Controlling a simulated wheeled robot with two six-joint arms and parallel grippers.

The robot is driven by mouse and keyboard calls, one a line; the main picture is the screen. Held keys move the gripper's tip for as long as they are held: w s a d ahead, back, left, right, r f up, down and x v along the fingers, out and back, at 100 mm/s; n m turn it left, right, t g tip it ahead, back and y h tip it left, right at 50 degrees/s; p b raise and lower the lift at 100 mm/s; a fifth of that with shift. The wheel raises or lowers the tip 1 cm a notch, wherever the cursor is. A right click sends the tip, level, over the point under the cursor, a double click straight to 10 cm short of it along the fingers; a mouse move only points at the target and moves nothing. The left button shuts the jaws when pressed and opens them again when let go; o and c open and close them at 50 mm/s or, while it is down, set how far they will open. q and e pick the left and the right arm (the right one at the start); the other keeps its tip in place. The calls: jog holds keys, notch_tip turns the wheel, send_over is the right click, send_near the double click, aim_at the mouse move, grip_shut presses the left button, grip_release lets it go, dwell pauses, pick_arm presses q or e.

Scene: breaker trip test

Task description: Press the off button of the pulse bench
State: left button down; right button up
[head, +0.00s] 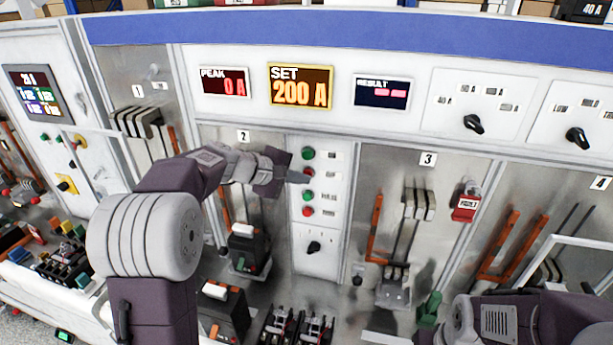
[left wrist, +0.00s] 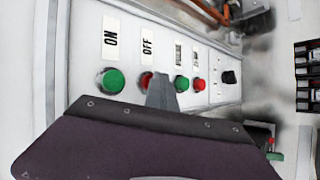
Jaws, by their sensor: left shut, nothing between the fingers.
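The pulse bench's button column (head: 325,262) stands in the middle of the head view, between bays 2 and 3. It has a green ON button (head: 308,153), a red OFF button (head: 307,171) below it, then another green and red pair. In the left wrist view, the green ON button (left wrist: 111,80) is clear, and the red OFF button (left wrist: 147,81) is partly covered by my finger. My left gripper (head: 302,177) is shut and empty, its tip at the OFF button; I cannot tell whether it touches. The tip also shows in the left wrist view (left wrist: 161,88).
The PEAK display (head: 223,82) reads 0 A and the SET display (head: 300,87) reads 200 A. The RESULT display (head: 381,93) shows red dashes. A black knob (head: 314,248) sits below the buttons. Breakers stand below on the bench. My right arm is at lower right.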

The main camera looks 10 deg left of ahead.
pick_arm(q)
jog(key=shift+s+b, duration=0.65)
jog(key=shift+s, duration=0.25)
jog(key=s+b, duration=0.2)
jog(key=s, duration=0.3)
jog(key=shift+a+b, duration=0.1)
jog(key=shift+b, duration=0.3)
